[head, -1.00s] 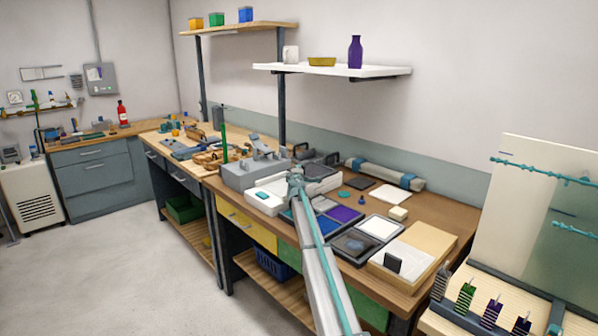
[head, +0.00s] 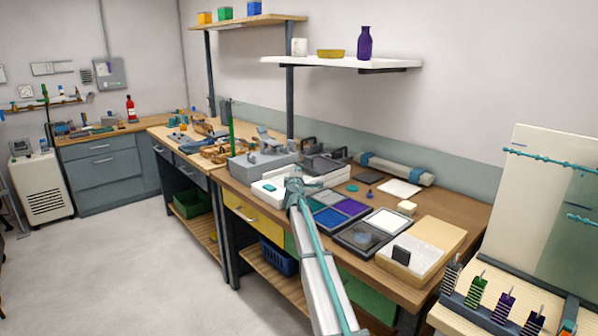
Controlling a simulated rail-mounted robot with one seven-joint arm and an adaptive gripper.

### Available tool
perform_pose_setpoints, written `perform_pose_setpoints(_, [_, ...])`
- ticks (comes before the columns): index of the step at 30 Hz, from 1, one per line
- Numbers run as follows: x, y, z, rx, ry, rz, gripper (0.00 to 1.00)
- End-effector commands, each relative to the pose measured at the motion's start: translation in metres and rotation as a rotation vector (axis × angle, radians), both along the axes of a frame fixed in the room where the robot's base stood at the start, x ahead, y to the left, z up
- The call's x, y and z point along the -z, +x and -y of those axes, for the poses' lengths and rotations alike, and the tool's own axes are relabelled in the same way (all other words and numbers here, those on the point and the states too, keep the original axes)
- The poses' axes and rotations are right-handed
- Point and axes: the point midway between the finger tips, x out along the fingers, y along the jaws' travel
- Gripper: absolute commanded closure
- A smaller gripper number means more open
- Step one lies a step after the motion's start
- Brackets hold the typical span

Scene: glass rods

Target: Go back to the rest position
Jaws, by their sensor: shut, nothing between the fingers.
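My arm reaches up from the bottom middle of the head view. My gripper (head: 294,187) is at its far end, in front of the white device (head: 270,191) on the workbench. The fingers are too small to make out clearly. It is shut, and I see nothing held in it. I cannot tell from this view how far it is above the bench.
The workbench (head: 455,214) holds several dark-framed trays, a grey block (head: 262,163) and a wooden box (head: 437,240). A white shelf (head: 340,63) hangs above. A rack with striped tags (head: 502,308) stands at the right. The floor (head: 150,265) at left is clear.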

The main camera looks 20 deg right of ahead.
Motion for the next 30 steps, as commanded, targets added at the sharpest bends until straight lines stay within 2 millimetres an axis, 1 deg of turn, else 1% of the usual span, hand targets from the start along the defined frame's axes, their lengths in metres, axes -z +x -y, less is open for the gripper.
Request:
perform_pose_setpoints(1, [0.001, -0.006, -0.002, 0.0, 0.0, 0.0, 1.0])
perform_pose_setpoints(4, [0.0, -0.01, -0.003, 0.0, 0.0, 0.0, 1.0])
perform_pose_setpoints(15, [0.0, -0.01, -0.004, 0.0, -0.001, 0.0, 1.0])
perform_pose_setpoints(18, [-0.007, -0.01, -0.004, 0.0, -0.001, 0.0, 1.0])
perform_pose_setpoints(20, [-0.015, -0.01, -0.004, 0.0, -0.001, 0.0, 1.0])
perform_pose_setpoints(23, [-0.037, -0.01, -0.004, 0.0, -0.001, 0.0, 1.0])
perform_pose_setpoints(30, [-0.111, -0.01, -0.004, 0.0, -0.001, 0.0, 1.0])
